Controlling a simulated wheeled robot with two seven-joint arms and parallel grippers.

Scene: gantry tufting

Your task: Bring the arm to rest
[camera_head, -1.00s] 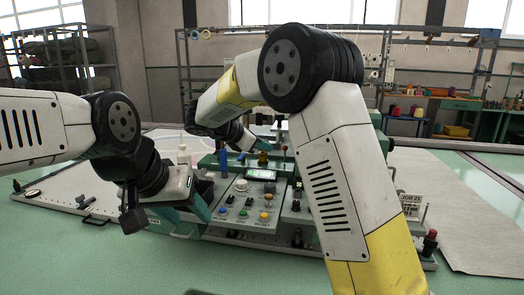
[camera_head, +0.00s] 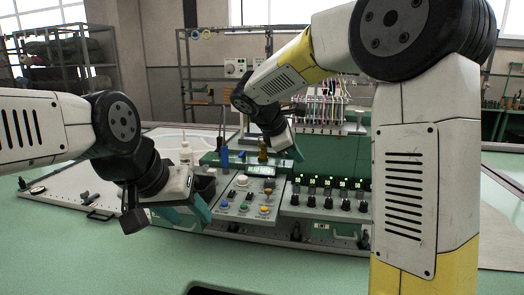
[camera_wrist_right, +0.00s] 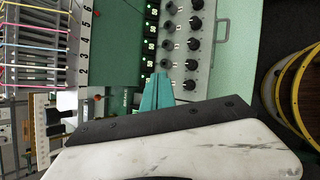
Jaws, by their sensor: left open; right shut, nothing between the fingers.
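My left gripper (camera_head: 187,213) is at the lower left in the head view, with its teal fingers apart. It hangs by the left end of the control panel, and I cannot tell whether it touches anything. My right gripper (camera_head: 296,153) is over the back of the green machine in the head view. Its teal fingers also show in the right wrist view (camera_wrist_right: 157,95), closed together and empty. The control panel (camera_head: 232,205) has coloured buttons and a small lit display (camera_head: 261,171). Beside it is a row of black knobs (camera_head: 328,203) under green readouts.
Coloured threads (camera_head: 325,105) run above the machine at the back. A pale board (camera_head: 70,195) lies at left. The green table front (camera_head: 100,265) is mostly clear.

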